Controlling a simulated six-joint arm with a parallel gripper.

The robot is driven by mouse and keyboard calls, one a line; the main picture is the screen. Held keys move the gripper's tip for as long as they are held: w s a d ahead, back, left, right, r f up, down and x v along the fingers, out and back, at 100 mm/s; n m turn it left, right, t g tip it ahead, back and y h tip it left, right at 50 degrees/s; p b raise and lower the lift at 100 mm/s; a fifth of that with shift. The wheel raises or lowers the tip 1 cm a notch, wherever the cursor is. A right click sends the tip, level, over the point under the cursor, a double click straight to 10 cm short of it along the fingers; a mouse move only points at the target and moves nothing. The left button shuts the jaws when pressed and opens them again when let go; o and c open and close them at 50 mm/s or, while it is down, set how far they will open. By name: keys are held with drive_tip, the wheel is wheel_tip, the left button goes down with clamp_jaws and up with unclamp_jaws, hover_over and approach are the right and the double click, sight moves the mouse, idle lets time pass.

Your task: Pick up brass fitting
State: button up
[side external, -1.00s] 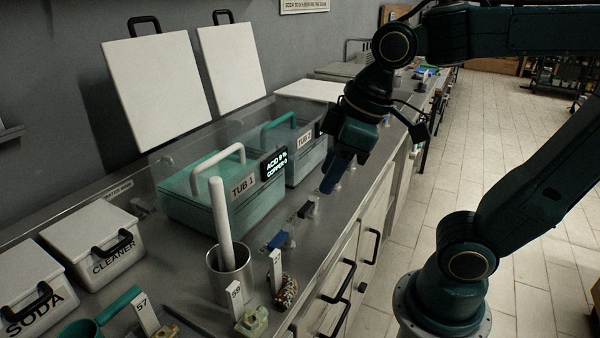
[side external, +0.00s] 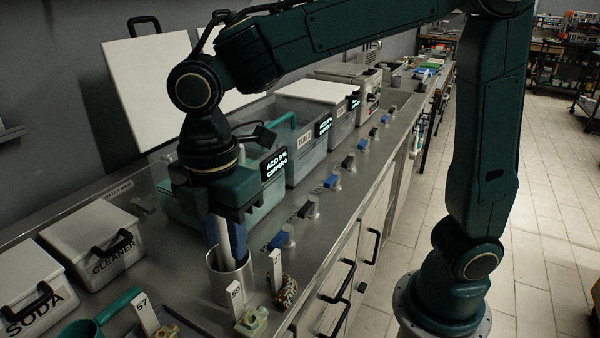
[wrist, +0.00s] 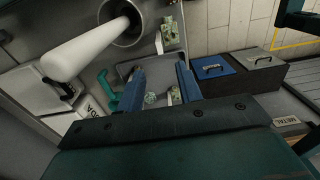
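A dull yellow-green fitting (side external: 252,321), tarnished brass in look, lies beside a small white tag reading 59 at the front of the bench. Which one the task means I cannot tell. In the wrist view, a small greenish fitting (wrist: 150,97) shows in the gap between the fingers, some way beyond them. Another greenish fitting (wrist: 168,30) lies above it in the picture. My gripper (wrist: 158,82) is open and empty, pointing down; in the side view (side external: 226,246) it is by the metal cup.
A white rod (side external: 221,235) stands in a metal cup (side external: 232,278), close to my fingers. A speckled piece (side external: 286,291) is at the bench edge. A green-handled scoop (side external: 85,328), SODA and CLEANER boxes (side external: 95,240) and tubs (side external: 300,155) with blue-handled taps surround it.

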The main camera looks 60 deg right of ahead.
sight(236, 297)
drive_tip(key=shift+f, duration=0.15)
drive_tip(key=shift+f, duration=4.2)
drive_tip(key=shift+d+f, duration=0.15)
drive_tip(key=shift+f, duration=2.45)
clamp_jaws()
